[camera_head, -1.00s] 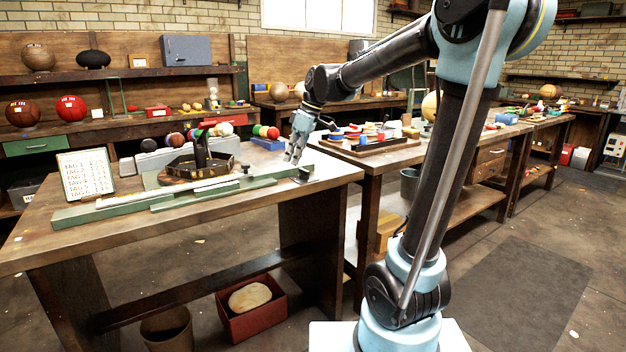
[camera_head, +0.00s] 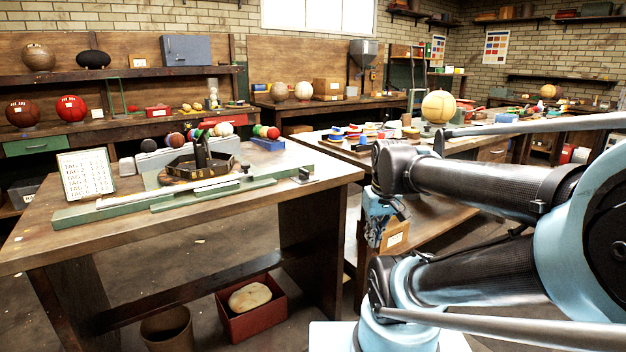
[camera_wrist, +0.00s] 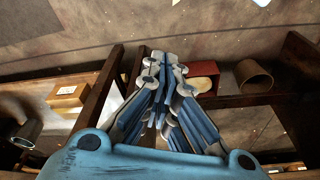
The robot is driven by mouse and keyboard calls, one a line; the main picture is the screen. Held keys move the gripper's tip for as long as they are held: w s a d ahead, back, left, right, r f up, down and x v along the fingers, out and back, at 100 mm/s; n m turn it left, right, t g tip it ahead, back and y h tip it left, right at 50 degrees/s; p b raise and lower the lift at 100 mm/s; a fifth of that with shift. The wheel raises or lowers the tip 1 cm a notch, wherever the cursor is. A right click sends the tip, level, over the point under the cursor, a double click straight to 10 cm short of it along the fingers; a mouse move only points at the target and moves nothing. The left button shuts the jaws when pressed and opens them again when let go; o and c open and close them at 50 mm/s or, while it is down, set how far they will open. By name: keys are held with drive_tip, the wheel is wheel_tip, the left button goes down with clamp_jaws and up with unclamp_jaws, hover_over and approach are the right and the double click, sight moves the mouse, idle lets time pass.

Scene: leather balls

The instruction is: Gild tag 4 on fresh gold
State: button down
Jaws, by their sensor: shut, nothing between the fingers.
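A framed tag list (camera_head: 85,175) stands at the left of the front workbench, with numbered TAG lines too small to read surely. A black press-like tool on a dark base (camera_head: 197,165) stands behind a long green rail (camera_head: 120,208) with a pale strip along it. A small dark piece (camera_head: 303,176) lies at the rail's right end. I cannot pick out tag 4 or fresh gold. My gripper (camera_head: 380,222) hangs right of the front bench, below its top, before the second table. In the wrist view my gripper (camera_wrist: 165,60) is shut and empty.
A cardboard box (camera_head: 396,238) is beside my gripper on the second table's lower shelf; it also shows in the wrist view (camera_wrist: 68,92). A red crate (camera_head: 252,318) holding a pale lump and a brown bin (camera_head: 168,330) sit under the front bench. Coloured balls line the bench's back.

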drive_tip(key=s+d+f+m, duration=0.2)
drive_tip(key=s+f, duration=0.1)
drive_tip(key=f, duration=0.1)
drive_tip(key=shift+s+d+f+h, duration=0.25)
drive_tip(key=shift+s+d+h, duration=0.05)
drive_tip(key=shift+s, duration=0.1)
drive_tip(key=w+a+r+n, duration=0.1)
drive_tip(key=w+a+r, duration=0.6)
drive_tip(key=r, duration=0.4)
drive_tip(key=w+a+r+n+t, duration=0.1)
drive_tip(key=w+a+r, duration=0.5)
drive_tip(key=r, duration=0.4)
drive_tip(key=w+a+r+n, duration=0.1)
drive_tip(key=w+a+r, duration=0.6)
drive_tip(key=r, duration=0.4)
drive_tip(key=a+r+n, duration=0.1)
drive_tip(key=a+r, duration=0.4)
drive_tip(key=a, duration=0.5)
drive_tip(key=a+r+n+y, duration=0.1)
drive_tip(key=a+r, duration=0.5)
drive_tip(key=a, duration=0.4)
drive_tip(key=a+r+n+y, duration=0.1)
drive_tip(key=a+r, duration=0.5)
drive_tip(key=a, duration=0.4)
drive_tip(key=shift+w+a, duration=0.15)
drive_tip(key=shift+f, duration=0.1)
